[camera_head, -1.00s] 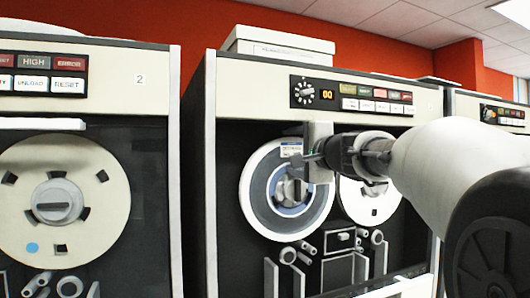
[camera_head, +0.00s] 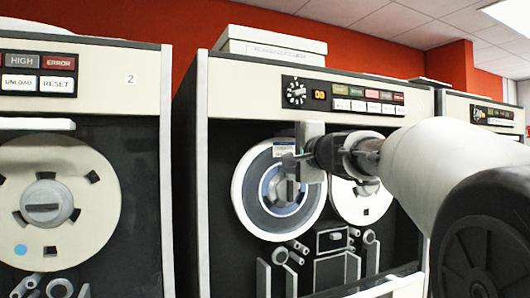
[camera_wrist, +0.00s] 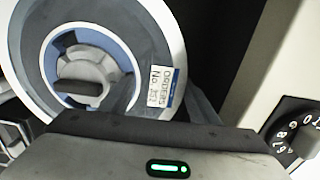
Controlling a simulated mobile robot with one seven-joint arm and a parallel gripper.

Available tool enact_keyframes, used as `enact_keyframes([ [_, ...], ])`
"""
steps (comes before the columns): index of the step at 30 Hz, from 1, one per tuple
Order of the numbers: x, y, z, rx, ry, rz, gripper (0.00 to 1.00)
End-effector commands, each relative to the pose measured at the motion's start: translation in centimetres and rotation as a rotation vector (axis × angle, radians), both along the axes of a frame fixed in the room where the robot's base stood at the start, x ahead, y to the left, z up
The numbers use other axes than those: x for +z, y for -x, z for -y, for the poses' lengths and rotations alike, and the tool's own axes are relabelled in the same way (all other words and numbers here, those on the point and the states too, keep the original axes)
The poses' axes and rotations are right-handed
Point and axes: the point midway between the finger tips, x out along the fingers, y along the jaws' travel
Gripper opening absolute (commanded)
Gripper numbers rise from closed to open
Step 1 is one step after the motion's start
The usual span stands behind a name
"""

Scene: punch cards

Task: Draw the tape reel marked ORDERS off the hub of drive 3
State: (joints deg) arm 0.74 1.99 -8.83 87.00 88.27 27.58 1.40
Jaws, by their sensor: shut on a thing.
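The ORDERS reel (camera_head: 248,199) is a grey-white disc with a blue inner ring and a white label, at the left spindle of drive 3. In the wrist view the reel (camera_wrist: 37,62) fills the upper left, and its label (camera_wrist: 160,87) reads ORDERS. The hub (camera_wrist: 82,72) shows in the reel's middle. My gripper (camera_head: 300,160) is at the reel's upper right, in front of its face, shut on the reel. The wrist view shows the gripper's dark body across the bottom; it hides the exact contact. I cannot tell whether the reel sits fully on the hub.
A second pale reel (camera_head: 345,205) is close to the right of my gripper. Drive 2 (camera_head: 130,120) stands at left with its own cream reel (camera_head: 85,180). Drive 3's control panel (camera_head: 345,95) is above the gripper. A white box (camera_head: 270,42) lies on top of drive 3.

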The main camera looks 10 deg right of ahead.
Motion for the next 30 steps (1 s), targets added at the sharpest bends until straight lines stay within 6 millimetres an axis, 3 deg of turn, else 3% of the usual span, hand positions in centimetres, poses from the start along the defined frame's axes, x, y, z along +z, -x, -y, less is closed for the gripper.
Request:
enact_keyframes([
  [30,0.4,1.7,0.6,-0.001,0.0,0.005,0.15],
])
